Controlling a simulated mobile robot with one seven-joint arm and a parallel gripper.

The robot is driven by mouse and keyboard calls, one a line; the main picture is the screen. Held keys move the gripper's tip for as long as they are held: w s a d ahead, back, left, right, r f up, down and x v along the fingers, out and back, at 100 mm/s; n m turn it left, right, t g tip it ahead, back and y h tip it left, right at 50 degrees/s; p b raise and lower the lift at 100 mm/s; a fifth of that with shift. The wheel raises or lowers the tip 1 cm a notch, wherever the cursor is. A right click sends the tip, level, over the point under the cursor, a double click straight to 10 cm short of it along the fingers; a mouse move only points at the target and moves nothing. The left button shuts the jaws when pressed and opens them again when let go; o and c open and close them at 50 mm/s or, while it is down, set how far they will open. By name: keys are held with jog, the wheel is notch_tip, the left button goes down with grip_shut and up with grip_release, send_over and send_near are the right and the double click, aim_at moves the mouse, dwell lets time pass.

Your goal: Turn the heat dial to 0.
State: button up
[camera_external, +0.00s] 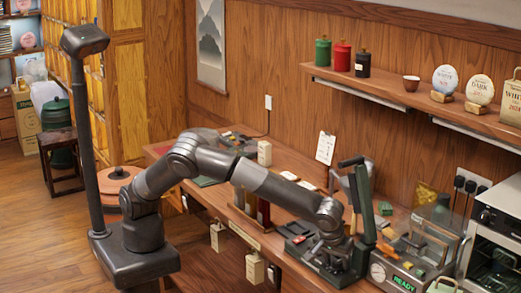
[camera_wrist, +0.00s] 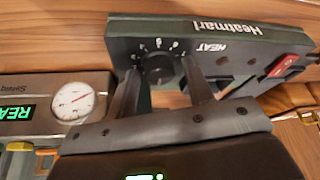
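The black heat dial (camera_wrist: 160,69) shows in the wrist view, on the dark panel of the heat machine (camera_wrist: 235,45) marked "HEAT". White marks ring the dial's far side; they are too blurred to read surely, and I cannot tell where the dial points. My gripper (camera_wrist: 160,80) has one finger on each side of the dial, with what look like narrow gaps, so it seems open around it. In the external view my gripper (camera_external: 330,237) is low over the machine at the bench's front; the dial is hidden there.
A red switch (camera_wrist: 291,66) sits on the same panel. A steel box with a round gauge (camera_wrist: 73,101) and green READY display (camera_external: 402,284) stands close by. A tall dark lever press (camera_external: 363,205) rises right beside my gripper. A toaster oven (camera_external: 497,235) stands far right.

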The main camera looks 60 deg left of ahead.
jog(key=shift+o, duration=0.8)
jog(key=shift+r, duration=0.1)
jog(key=v, duration=1)
jog(key=shift+s+r, duration=0.15)
jog(key=shift+r, duration=0.15)
